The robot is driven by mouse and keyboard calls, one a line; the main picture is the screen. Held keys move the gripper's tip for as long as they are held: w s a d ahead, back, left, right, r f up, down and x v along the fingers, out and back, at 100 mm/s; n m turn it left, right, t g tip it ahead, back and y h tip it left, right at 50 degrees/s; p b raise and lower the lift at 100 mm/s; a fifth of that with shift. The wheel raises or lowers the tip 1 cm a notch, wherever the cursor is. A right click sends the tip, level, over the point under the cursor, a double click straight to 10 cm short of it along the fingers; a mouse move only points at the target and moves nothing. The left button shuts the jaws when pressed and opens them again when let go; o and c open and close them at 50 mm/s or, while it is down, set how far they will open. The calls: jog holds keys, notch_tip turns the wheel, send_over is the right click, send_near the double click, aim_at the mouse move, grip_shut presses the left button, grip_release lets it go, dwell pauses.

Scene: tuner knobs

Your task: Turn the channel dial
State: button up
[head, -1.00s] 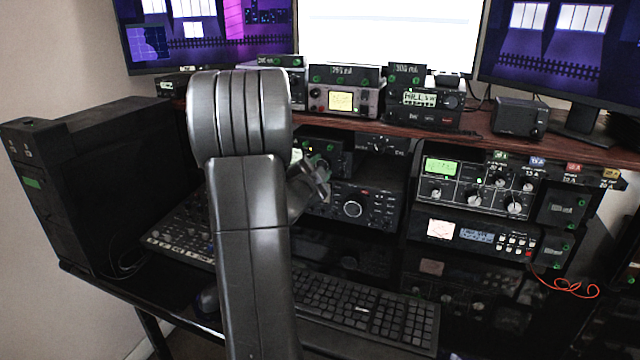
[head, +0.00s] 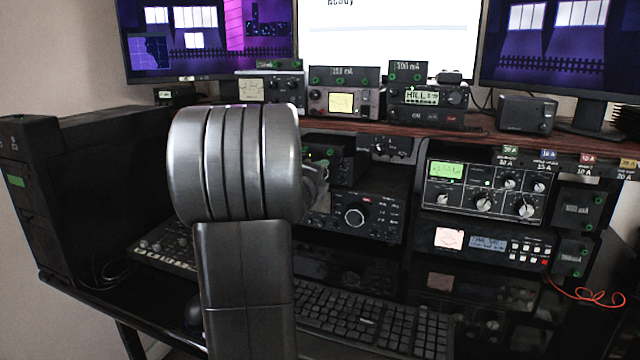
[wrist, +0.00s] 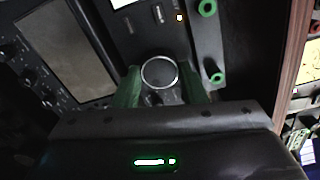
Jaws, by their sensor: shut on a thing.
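The dial (wrist: 159,72) is a round dark knob with a bright silver rim, on a dark panel in the wrist view. My gripper (wrist: 160,84) is shut on it, with one green finger at the dial's left side and one at its right. In the head view my arm hides most of the gripper, and the dial cannot be made out there. The visible part of my wrist is in front of a small dark unit (head: 335,165) under the wooden shelf.
A radio with a large silver knob (head: 355,215) sits just below and right. The keyboard (head: 370,318) lies on the desk in front. The wooden shelf edge (head: 480,140) runs above. More radio units (head: 485,190) fill the right. A black computer case (head: 90,190) stands left.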

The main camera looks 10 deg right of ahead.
jog(key=shift+f+m+b, duration=0.15)
jog(key=shift+m+b, duration=0.3)
jog(key=shift+m, duration=0.35)
jog(key=o, duration=1)
